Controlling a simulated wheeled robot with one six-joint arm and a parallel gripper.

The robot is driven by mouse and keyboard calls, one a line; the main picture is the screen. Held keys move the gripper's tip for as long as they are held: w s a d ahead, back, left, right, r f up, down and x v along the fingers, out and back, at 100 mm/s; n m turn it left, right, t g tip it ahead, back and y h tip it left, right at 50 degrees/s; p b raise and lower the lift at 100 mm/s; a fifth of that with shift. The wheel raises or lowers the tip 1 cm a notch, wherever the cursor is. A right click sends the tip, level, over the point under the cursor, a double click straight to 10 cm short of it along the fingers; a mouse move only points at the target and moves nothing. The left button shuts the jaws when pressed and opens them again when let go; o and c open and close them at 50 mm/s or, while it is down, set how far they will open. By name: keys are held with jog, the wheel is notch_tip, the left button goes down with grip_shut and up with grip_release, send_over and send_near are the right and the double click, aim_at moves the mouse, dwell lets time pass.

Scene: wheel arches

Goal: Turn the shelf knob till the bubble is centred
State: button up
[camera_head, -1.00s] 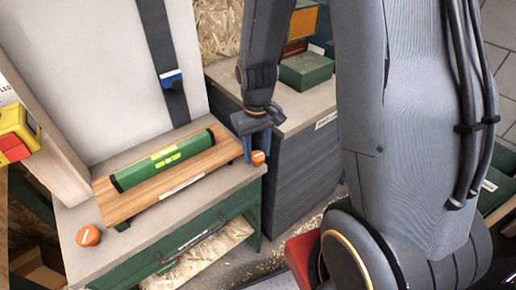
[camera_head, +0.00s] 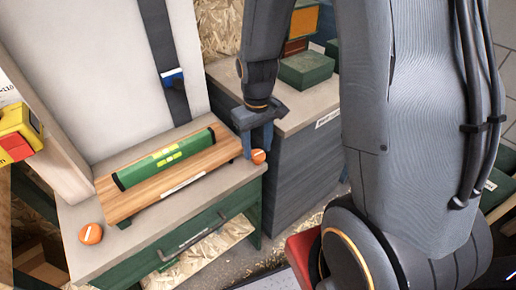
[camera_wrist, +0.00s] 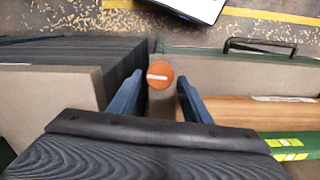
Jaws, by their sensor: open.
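The wooden shelf (camera_head: 210,157) lies on a grey-topped cabinet, with a green spirit level (camera_head: 140,172) along it. The level's bright yellow-green vial (camera_head: 167,155) shows, but the bubble is too small to make out. An orange knob (camera_head: 258,156) with a white line sits at the shelf's right end; a second orange knob (camera_head: 90,234) is at the left front. My gripper (camera_head: 257,148) is at the right knob, jaws open. In the wrist view the right knob (camera_wrist: 160,75) appears between and just beyond the fingertips, its white line nearly level.
A white panel (camera_head: 80,60) with a dark strap stands behind the shelf. A yellow and red device (camera_head: 18,135) is at the far left. A dark cabinet (camera_head: 305,170) with a green box (camera_head: 305,70) on top stands to the right, close to my gripper.

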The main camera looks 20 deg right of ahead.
aim_at(258, 154)
notch_tip(258, 154, up, 6)
jog(key=shift+r, duration=0.25)
jog(key=s+r+m, duration=0.2)
jog(key=s, duration=0.8)
jog(key=shift+s+a+r, duration=0.15)
jog(key=shift+r, duration=0.15)
dwell(1.7)
